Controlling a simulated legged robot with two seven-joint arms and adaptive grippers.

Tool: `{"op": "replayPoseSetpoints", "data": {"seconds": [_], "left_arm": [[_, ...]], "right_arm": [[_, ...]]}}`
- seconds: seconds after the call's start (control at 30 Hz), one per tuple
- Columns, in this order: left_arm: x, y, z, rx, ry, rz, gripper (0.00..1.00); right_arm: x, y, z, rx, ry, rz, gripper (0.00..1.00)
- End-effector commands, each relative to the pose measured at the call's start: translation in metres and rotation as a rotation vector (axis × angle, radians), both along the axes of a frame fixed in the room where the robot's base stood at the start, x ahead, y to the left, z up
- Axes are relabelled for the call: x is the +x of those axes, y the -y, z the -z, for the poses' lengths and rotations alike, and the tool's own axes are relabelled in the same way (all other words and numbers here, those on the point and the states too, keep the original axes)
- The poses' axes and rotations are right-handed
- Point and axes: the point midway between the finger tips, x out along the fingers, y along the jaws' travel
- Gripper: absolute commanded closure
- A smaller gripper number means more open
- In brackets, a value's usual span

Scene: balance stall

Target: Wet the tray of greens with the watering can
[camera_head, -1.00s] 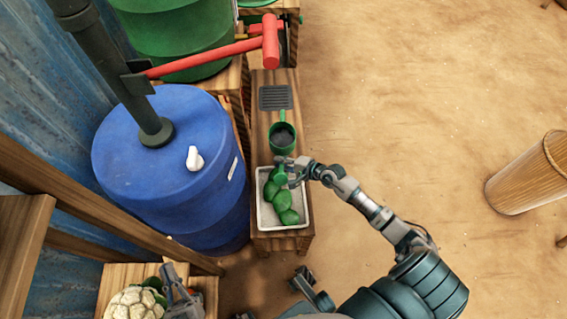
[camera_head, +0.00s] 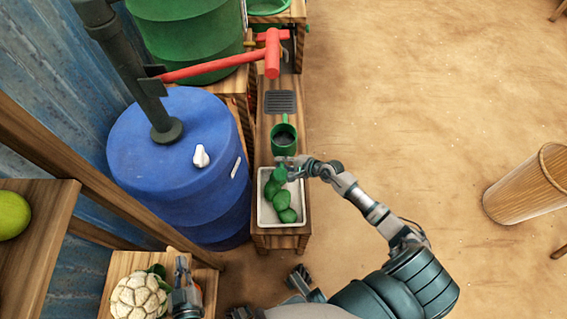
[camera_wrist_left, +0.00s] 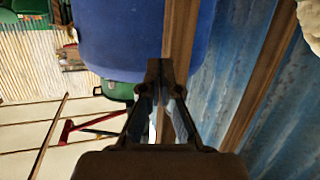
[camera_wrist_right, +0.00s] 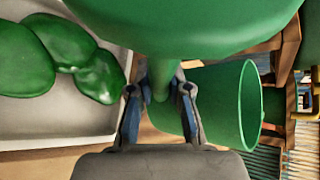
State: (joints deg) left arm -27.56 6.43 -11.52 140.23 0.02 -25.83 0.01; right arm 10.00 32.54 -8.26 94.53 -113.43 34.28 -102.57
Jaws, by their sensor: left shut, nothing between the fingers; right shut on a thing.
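The green watering can (camera_head: 283,138) is at the far end of the white tray (camera_head: 302,214), with its dark opening facing up in the head view. My right gripper (camera_head: 287,166) is shut on a green stem of the can, which shows between the fingers in the right wrist view (camera_wrist_right: 158,88). A wide round green part fills the top of that view. The greens (camera_head: 286,199), several dark green leafy lumps, lie in the tray. I cannot tell whether water flows. My left gripper (camera_head: 180,263) is shut and empty beside a cauliflower (camera_head: 138,296).
A blue barrel (camera_head: 170,140) with a white tap (camera_head: 200,156) stands left of the tray's bench. A red lever (camera_head: 215,66) reaches over behind it. A dark grate (camera_head: 280,101) lies beyond the can.

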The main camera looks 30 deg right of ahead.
Motion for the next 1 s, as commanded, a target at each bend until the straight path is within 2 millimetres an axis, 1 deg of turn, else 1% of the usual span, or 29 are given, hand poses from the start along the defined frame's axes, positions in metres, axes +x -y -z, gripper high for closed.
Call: {"op": "replayPoseSetpoints", "data": {"seconds": [0.03, 0.27, 0.5, 1.0], "left_arm": [[-0.002, -0.001, 0.001, 0.008, -0.026, -0.001, 1.0], [-0.014, -0.008, 0.02, 0.047, -0.167, -0.004, 1.0], [-0.03, -0.015, 0.039, 0.086, -0.313, -0.009, 1.0], [-0.068, -0.03, 0.064, 0.15, -0.568, -0.019, 1.0]], "right_arm": [[0.001, 0.0, -0.006, 0.003, 0.003, 0.0, 1.0], [0.0, -0.001, -0.013, 0.022, -0.023, 0.001, 1.0], [-0.002, -0.002, -0.019, 0.04, -0.048, 0.001, 1.0], [-0.006, -0.005, -0.03, 0.074, -0.097, 0.001, 1.0]]}}
